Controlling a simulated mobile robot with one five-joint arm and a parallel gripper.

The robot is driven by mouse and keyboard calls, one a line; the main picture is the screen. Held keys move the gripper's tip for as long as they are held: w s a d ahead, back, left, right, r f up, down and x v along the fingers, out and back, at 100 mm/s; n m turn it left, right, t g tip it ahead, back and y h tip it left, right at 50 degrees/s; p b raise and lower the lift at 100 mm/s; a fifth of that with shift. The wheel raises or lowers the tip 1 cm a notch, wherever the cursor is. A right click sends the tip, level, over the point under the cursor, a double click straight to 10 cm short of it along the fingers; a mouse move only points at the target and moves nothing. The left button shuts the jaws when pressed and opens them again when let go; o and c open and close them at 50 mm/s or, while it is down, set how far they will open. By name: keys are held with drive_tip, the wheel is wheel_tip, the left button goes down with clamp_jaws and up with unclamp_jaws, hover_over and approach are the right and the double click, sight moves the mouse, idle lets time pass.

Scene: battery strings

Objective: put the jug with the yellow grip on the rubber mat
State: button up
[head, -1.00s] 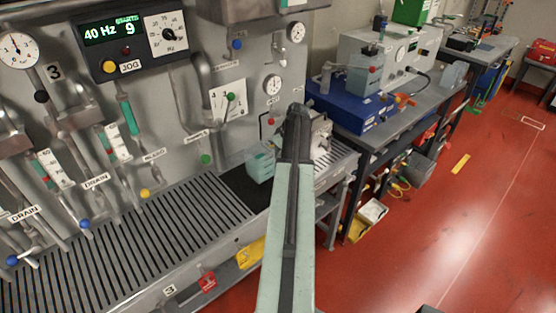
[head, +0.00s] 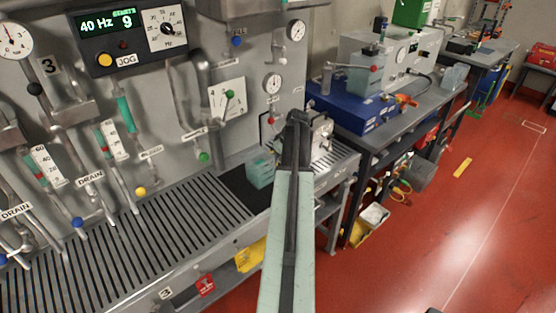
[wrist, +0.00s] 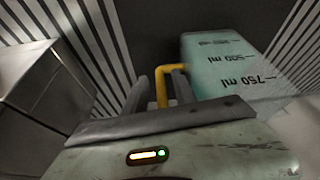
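The jug with the yellow grip (wrist: 218,65) is pale teal with ml marks. It fills the upper right of the wrist view, and its yellow grip (wrist: 162,88) stands between my two finger tips. My gripper (wrist: 160,90) is open around the grip, one finger outside the loop and one inside, with a gap on the left. In the head view the jug (head: 260,171) is at the dark rubber mat (head: 236,187), partly hidden by my arm. My gripper (head: 299,118) shows there only from behind. Whether the jug's base rests on the mat is unclear.
A slatted metal shelf (head: 130,240) runs left of the mat, below a wall of pipes and valves. A steel block (wrist: 30,85) stands left in the wrist view. Red floor is open at right.

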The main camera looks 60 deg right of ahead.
drive_tip(key=p+v, duration=1.1)
drive_tip(key=v, duration=0.1)
drive_tip(key=shift+r, duration=0.2)
